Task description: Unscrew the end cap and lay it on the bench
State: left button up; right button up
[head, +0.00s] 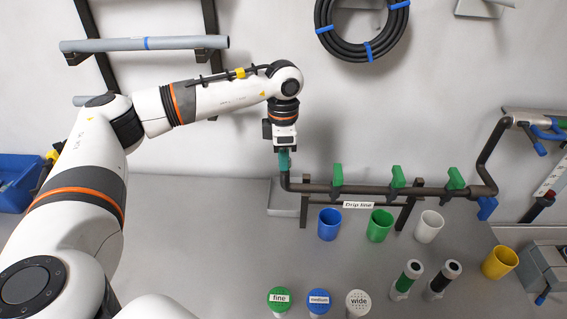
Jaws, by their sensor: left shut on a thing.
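The dark manifold pipe (360,190) runs across a stand on the bench, and its left end turns upward. A teal piece, which looks like the end cap (284,160), is at the top of that upturned end. My left gripper (284,151) points down from above and is shut on the end cap. The cap looks in line with the pipe end; I cannot tell whether its thread is engaged. The fingers are small and partly hidden here. My right gripper is out of view. The grey bench (200,240) is bare to the left of the stand.
Green valve handles (397,177) stand along the pipe. Blue (329,224), green (379,225), white (428,226) and yellow (499,262) cups are in front and right. Labelled fine (280,296), medium (319,298) and wide (358,299) pieces stand near the front edge.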

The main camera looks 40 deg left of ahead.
pick_arm(q)
notch_tip(320, 180, up, 8)
jog(key=shift+r+b, duration=0.2)
jog(key=shift+b, duration=0.65)
jog(key=shift+r+p, duration=1.45)
jog(key=shift+r, duration=0.55)
